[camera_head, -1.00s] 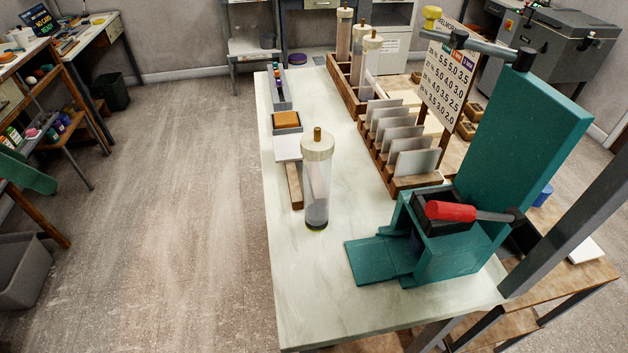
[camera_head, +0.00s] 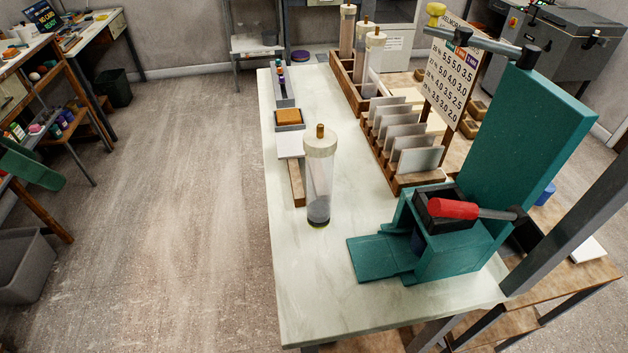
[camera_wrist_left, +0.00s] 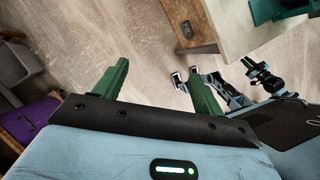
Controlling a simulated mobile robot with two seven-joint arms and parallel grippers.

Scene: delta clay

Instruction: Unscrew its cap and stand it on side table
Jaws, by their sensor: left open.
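A clear upright tube (camera_head: 319,185) with dark matter at its bottom stands on the pale bench top (camera_head: 300,275). A cream cap (camera_head: 320,141) with a small brown knob sits on its top. My left gripper (camera_wrist_left: 157,70) shows in the left wrist view, with two green fingers spread apart and nothing between them. It is over the floor, away from the tube. I make out neither gripper in the head view. Which piece of furniture is the side table, I cannot tell.
A teal press (camera_head: 455,245) with a red handle stands right of the tube. Behind are a wooden rack of plates (camera_head: 405,180), a rack of similar capped tubes (camera_head: 340,80) and an orange block (camera_head: 288,116). The bench's front left and the floor at left are clear.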

